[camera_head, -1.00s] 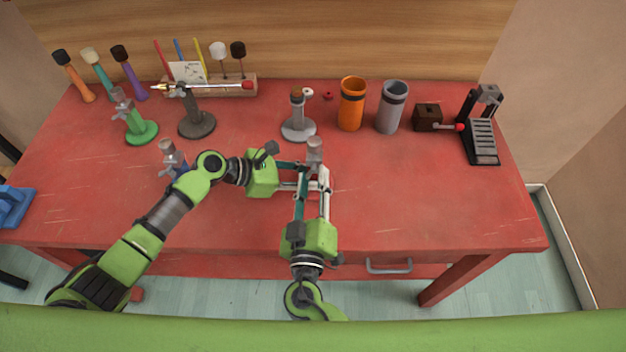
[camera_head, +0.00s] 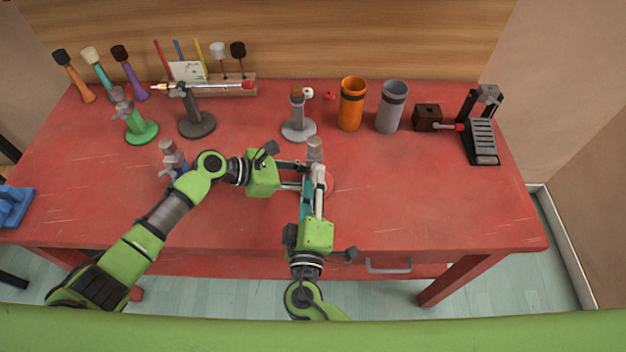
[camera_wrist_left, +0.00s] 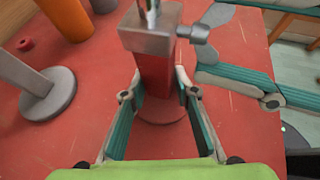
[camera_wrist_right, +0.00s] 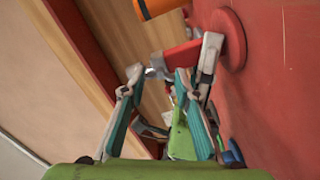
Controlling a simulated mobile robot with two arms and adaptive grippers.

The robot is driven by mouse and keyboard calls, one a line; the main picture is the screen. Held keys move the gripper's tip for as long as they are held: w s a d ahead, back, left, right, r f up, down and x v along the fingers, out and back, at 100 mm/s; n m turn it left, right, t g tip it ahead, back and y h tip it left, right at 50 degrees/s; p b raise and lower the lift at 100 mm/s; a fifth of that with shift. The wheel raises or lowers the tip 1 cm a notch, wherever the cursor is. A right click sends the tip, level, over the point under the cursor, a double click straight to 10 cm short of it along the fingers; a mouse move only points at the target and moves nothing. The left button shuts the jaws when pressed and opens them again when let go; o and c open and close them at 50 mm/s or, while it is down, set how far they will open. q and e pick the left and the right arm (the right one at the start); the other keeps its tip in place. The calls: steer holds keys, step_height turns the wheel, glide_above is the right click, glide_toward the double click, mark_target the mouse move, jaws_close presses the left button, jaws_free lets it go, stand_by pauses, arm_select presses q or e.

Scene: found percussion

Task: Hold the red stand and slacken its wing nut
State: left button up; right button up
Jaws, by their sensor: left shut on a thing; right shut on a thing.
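The red stand (camera_head: 315,150) stands upright near the middle of the table, its grey clamp head showing above my grippers. In the left wrist view its red post (camera_wrist_left: 155,75) rises from a round red base between my left fingers. My left gripper (camera_head: 307,176) comes in from the left and is shut on the post below the head. The grey wing nut (camera_wrist_left: 197,33) sticks out from the side of the head. My right gripper (camera_head: 318,172) comes from the front, its fingertips shut at the wing nut. The fingers partly hide the nut and post.
A grey stand (camera_head: 299,128) is just behind. An orange cup (camera_head: 351,105) and grey cup (camera_head: 391,108) stand back right. A blue stand (camera_head: 172,157) is near my left arm, with a green stand (camera_head: 140,131) behind it. The table's right front is clear.

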steer(key=shift+a, duration=0.1)
steer(key=o, duration=1.1)
steer(key=shift+s, duration=0.15)
arm_select(q)
steer(key=shift+c, duration=0.8)
arm_select(e)
steer(key=s, duration=1.1)
steer(key=shift+s+a, duration=0.25)
steer(key=shift+s, duration=0.15)
arm_select(q)
steer(key=o, duration=0.9)
